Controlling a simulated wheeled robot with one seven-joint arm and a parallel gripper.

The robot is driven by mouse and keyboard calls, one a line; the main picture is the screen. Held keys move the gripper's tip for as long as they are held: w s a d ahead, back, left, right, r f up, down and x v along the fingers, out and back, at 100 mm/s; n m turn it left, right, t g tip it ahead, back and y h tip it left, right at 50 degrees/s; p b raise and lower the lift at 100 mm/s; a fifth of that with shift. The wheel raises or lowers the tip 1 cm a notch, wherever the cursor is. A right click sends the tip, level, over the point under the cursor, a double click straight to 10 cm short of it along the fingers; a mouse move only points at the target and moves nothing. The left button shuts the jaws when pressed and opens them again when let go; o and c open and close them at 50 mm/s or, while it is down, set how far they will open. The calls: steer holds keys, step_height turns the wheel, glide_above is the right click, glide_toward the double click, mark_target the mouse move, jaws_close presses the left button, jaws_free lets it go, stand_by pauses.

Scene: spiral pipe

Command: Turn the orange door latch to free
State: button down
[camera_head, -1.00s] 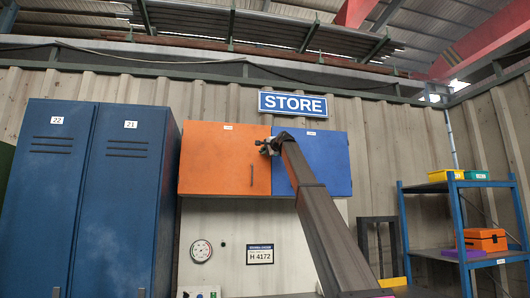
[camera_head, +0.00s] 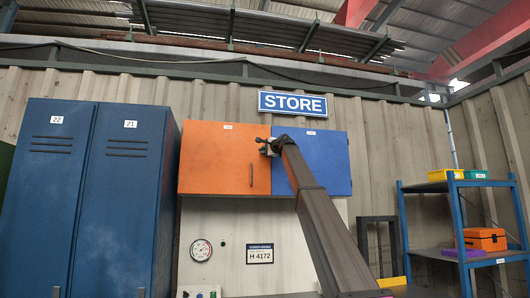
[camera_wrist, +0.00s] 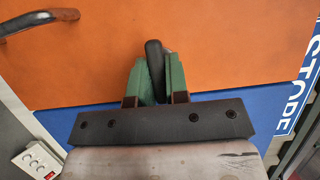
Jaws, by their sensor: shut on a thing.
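The orange door (camera_head: 222,160) is the left door of a wall cabinet and looks closed. In the wrist view it fills most of the picture (camera_wrist: 220,55). The dark latch (camera_wrist: 154,58) stands out from the orange door near its border with the blue door. My gripper (camera_wrist: 155,80) has its green fingers shut around the latch, one on each side, and the latch's rounded end shows between them. In the head view my gripper (camera_head: 267,146) is at the upper right edge of the orange door, and the latch is too small to make out there.
The blue door (camera_head: 334,165) is right of the orange one, partly behind my arm. The orange door has a dark bar handle (camera_head: 252,176). Tall blue lockers (camera_head: 90,200) stand at left, a blue shelf rack (camera_head: 462,235) at right. The STORE sign (camera_head: 293,104) hangs above.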

steer(key=c, duration=1.1)
jaws_free()
steer(key=v, duration=1)
steer(key=shift+s+d, duration=0.25)
steer(key=shift+s, duration=0.05)
